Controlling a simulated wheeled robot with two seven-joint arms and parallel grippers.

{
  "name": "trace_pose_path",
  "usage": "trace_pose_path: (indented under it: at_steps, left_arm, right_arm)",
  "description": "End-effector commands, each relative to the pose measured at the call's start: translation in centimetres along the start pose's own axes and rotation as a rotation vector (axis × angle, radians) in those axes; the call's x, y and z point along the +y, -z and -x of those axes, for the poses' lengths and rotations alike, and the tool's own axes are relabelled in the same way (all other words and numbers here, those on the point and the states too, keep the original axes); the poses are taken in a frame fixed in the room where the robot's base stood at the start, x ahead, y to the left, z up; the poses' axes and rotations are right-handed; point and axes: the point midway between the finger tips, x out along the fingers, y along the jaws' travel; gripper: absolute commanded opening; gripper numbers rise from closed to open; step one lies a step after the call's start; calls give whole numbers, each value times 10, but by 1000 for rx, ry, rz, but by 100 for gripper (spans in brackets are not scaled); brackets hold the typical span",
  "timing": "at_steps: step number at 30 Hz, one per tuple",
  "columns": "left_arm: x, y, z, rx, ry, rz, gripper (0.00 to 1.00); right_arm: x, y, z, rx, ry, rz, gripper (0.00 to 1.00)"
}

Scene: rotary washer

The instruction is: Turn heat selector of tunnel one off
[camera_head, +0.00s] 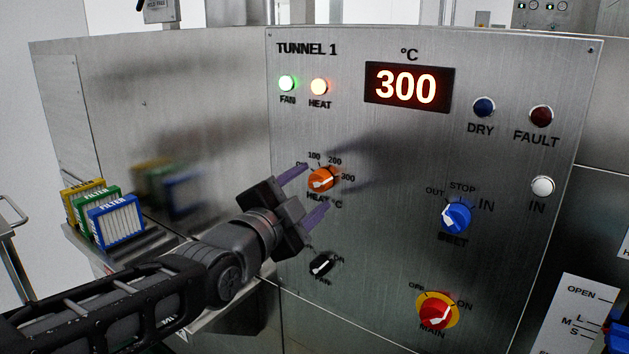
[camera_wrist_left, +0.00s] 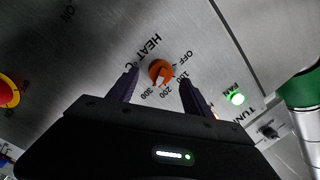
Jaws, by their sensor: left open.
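The tunnel 1 heat selector (camera_head: 322,180) is an orange knob on the steel panel (camera_head: 400,140), with marks for 100, 200 and 300 around it. The display (camera_head: 408,87) reads 300, and the heat lamp (camera_head: 319,87) glows. My left gripper (camera_head: 305,192) is open in front of the panel, its purple fingers above and below the knob in the head view. In the left wrist view the orange knob (camera_wrist_left: 160,72) shows between the two dark fingertips, a little beyond them. No contact is visible. The knob's exact setting is hard to read. My right gripper is not in view.
A black fan knob (camera_head: 321,264) sits below the heat selector. A blue belt knob (camera_head: 456,217) and a red main switch (camera_head: 437,312) are to the right. Several filter boxes (camera_head: 115,222) stand on a ledge at the left.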

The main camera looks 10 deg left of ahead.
Motion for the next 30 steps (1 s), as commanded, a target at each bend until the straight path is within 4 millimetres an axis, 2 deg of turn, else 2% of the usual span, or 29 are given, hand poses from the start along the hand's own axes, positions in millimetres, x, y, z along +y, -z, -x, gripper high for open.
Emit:
trace_pose_path:
  at_steps: [3,6,15,30]
  left_arm:
    - [-1,1,-16,-1,-2,2,58]
    - [0,1,-23,1,-1,1,58]
    - [0,0,-26,1,1,0,58]
    - [0,0,-25,1,0,0,18]
  right_arm:
    - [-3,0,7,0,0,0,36]
    - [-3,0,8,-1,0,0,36]
    - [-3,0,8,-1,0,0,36]
    - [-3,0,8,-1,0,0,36]
